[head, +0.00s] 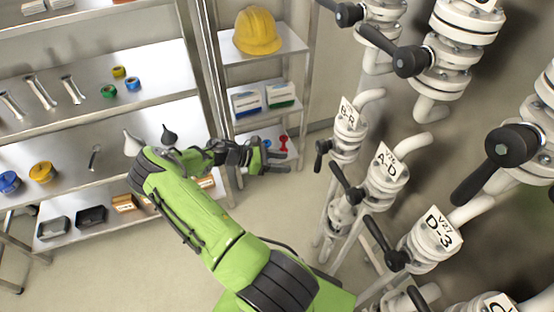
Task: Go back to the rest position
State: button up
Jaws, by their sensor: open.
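My gripper (278,162) is at the end of my green arm, near the middle of the head view. It points right, in front of the lower part of a narrow shelf unit. Its fingers are apart and I see nothing held between them. The wrist hides part of the shelves behind it.
A wide metal shelf (60,116) with tools and tape rolls stands at left. The narrow shelf holds a yellow helmet (257,32) and boxes (246,104). White valves with black handles (410,62) and tags (434,233) fill the right. Bare floor (140,265) shows below.

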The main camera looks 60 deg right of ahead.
jog(key=shift+v, duration=0.8)
jog(key=w+a+r+m+t+y, duration=0.3)
jog(key=w+a+r+t, duration=0.15)
jog(key=a+r, duration=0.5)
jog(key=w+a+r+m+t+y, duration=0.3)
jog(key=a+r+t, duration=0.35)
jog(key=a, duration=0.55)
jog(key=s+a+r+t+y, duration=0.1)
jog(key=s+a+r+t, duration=0.1)
jog(key=s+a+r, duration=0.3)
jog(key=s+a+r+m+t+y, duration=0.1)
jog(key=s+a+r+t, duration=0.2)
jog(key=a, duration=0.8)
jog(key=s+r, duration=0.2)
jog(key=s, duration=0.1)
jog(key=shift+s+r+m, duration=0.25)
jog(key=shift+s+m, duration=0.05)
